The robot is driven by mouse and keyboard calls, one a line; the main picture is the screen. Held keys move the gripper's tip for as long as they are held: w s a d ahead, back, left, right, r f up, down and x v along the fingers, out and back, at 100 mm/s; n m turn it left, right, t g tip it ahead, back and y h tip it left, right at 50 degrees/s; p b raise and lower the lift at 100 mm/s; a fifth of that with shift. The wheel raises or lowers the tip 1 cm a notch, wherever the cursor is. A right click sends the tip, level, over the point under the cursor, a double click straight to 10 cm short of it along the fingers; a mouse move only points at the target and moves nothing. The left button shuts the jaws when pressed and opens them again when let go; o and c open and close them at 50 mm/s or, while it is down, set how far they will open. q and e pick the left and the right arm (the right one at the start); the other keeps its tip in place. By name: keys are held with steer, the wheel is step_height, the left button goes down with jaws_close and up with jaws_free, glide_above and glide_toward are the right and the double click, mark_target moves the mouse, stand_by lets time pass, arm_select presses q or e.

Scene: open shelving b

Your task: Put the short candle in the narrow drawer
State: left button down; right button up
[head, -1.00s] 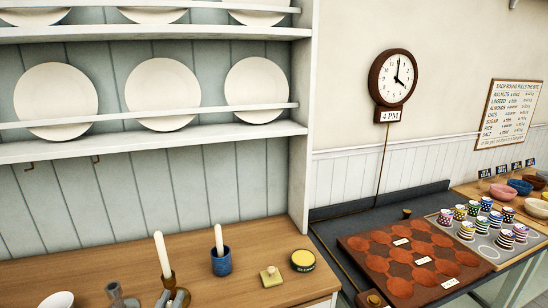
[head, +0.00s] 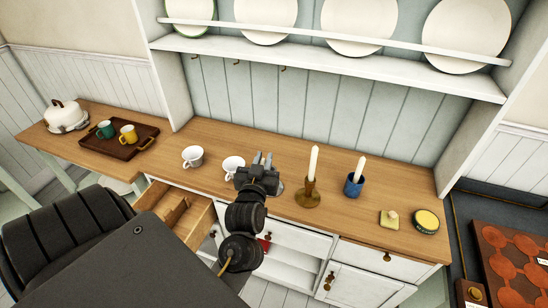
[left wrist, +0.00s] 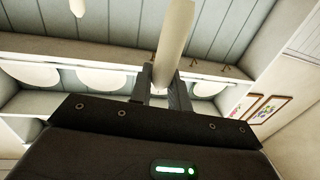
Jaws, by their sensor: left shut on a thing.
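My left gripper (head: 262,161) is above the wooden counter, beside a white cup. Another cream candle (head: 314,161) stands upright in a brass holder (head: 309,195) right of the gripper. A further candle (head: 360,167) leans in a blue cup (head: 353,186). A wooden drawer (head: 203,214) is pulled open at the left, with light wooden pieces inside. Two other drawers (head: 290,236) (head: 370,257) are shut. My right gripper is out of view.
White cups (head: 192,156) (head: 232,165) stand left of the gripper. A small block (head: 389,219) and a round tin (head: 426,221) lie at the right. A tray (head: 152,145) with mugs is at the far left. A plate shelf (head: 330,62) overhangs the back.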

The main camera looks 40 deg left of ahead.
arm_select(q)
steer(key=shift+s+a+f+n+g+y+b, duration=0.15)
steer(key=shift+a+n+y, duration=0.1)
steer(key=shift+a, duration=0.15)
steer(key=shift+s+a+r+n+g+y+b, duration=0.1)
steer(key=shift+s+a+n+y, duration=0.15)
steer(key=shift+a, duration=0.2)
steer(key=shift+s+a+f+n+g+y+b, duration=0.1)
steer(key=shift+a+g+y, duration=0.05)
steer(key=shift+a+y, duration=0.2)
steer(key=w+a+f+b, duration=0.2)
steer(key=w+f+b, duration=0.2)
steer(key=w, duration=0.2)
steer(key=w+a+f+b, duration=0.2)
steer(key=w+f+b, duration=0.2)
steer(key=w+f, duration=0.1)
steer(key=shift+w+a, duration=0.25)
steer(key=shift+w, duration=0.5)
steer(key=shift+f, duration=0.1)
